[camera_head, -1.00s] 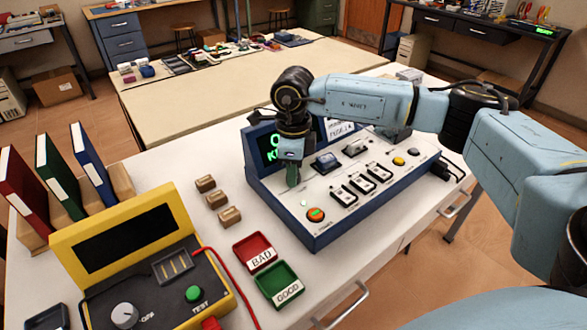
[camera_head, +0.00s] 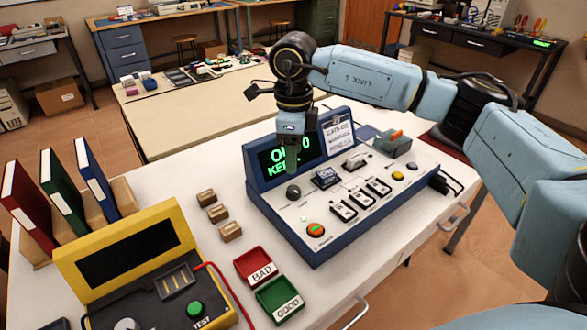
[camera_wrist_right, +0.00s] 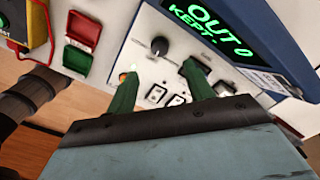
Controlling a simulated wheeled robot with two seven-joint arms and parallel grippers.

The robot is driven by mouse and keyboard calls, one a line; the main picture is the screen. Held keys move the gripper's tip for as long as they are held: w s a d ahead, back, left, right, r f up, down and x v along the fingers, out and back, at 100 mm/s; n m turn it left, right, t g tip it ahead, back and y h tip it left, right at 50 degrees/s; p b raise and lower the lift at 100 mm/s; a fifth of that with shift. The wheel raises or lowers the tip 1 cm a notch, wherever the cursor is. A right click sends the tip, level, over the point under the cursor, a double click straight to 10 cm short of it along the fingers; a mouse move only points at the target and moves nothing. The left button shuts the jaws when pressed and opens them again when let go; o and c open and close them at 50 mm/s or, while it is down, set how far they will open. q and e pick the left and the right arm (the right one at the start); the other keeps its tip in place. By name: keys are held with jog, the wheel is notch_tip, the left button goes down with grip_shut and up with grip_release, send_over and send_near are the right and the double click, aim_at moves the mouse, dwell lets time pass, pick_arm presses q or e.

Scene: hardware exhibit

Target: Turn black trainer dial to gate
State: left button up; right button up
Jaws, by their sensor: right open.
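The trainer (camera_head: 330,236) is a blue box with a pale sloped panel and a raised dark screen in green letters; the wrist view reads "OUT 0" and "KEPT". Its black dial (camera_head: 293,192) sits at the panel's left, below the screen, and shows uncovered in the right wrist view (camera_wrist_right: 159,46). My right gripper (camera_head: 291,170) points down above the dial, in front of the screen. Its two green fingers (camera_wrist_right: 160,72) are spread apart and empty, with the dial beyond the gap between them. The dial's pointer setting is too small to read. My left gripper is out of view.
The panel also has several switches (camera_head: 361,197) and an orange-green button (camera_head: 316,230). Red BAD (camera_head: 255,267) and green GOOD (camera_head: 279,299) trays, wooden blocks (camera_head: 218,213) and a yellow tester (camera_head: 125,255) stand to the left. White table is clear in front of the trainer.

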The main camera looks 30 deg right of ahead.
notch_tip(320, 180, up, 4)
jog(key=shift+r, duration=0.1)
dwell(0.6)
